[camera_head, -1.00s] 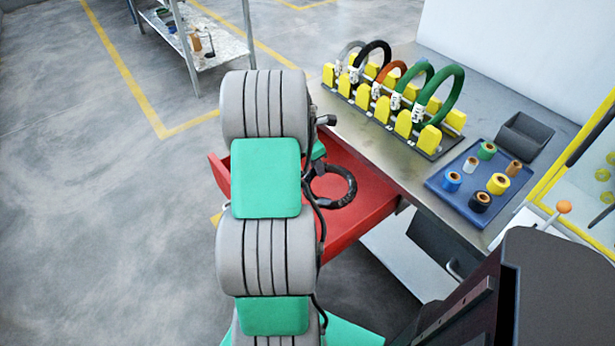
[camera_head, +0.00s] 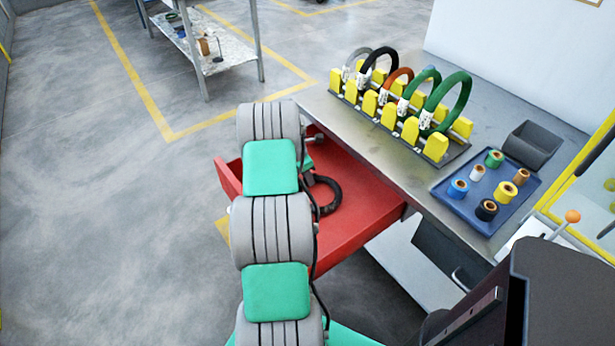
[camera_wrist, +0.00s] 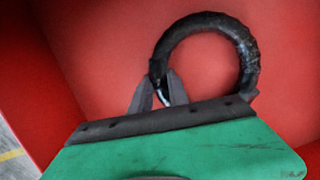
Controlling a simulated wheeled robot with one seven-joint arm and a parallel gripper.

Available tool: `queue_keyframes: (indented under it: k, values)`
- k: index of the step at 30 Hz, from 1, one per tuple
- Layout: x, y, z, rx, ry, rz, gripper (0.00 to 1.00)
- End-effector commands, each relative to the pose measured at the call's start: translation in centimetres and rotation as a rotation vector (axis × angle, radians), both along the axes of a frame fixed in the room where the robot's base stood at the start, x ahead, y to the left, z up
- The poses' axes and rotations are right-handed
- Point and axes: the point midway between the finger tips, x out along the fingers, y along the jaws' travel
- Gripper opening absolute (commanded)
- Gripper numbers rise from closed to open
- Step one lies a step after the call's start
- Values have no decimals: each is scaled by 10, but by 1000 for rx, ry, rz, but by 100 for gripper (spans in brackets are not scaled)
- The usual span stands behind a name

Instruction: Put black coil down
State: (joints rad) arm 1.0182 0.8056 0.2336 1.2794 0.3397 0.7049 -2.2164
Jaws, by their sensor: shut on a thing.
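The black coil (camera_head: 336,194) is a dark wrapped ring inside the open red drawer (camera_head: 365,200). In the wrist view the coil (camera_wrist: 248,58) lies against or just above the red drawer floor (camera_wrist: 105,45); I cannot tell if it touches. My gripper (camera_wrist: 165,92) is shut on the ring's near left side, and the rest of the ring extends beyond the fingers. In the head view my arm hides the gripper and the coil's left part.
The metal table (camera_head: 345,130) stands right of the drawer. On it are a yellow-post rack (camera_head: 435,147) with several coils, including another black one (camera_head: 390,57), a blue tray (camera_head: 470,215) of spools and a dark bin (camera_head: 533,145). A shelf (camera_head: 215,48) stands far behind.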

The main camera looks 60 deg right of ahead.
Motion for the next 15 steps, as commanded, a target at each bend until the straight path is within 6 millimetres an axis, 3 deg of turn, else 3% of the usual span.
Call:
queue_keyframes:
  k: [1,2,3,9,15]
  values:
    - [0,-1,-1,-2,0,-1,0]
    - [0,0,-2,0,0,0,23]
    - [0,0,-1,0,0,0,27]
    - [0,0,-1,0,0,0,43]
    - [0,0,-1,0,0,0,43]
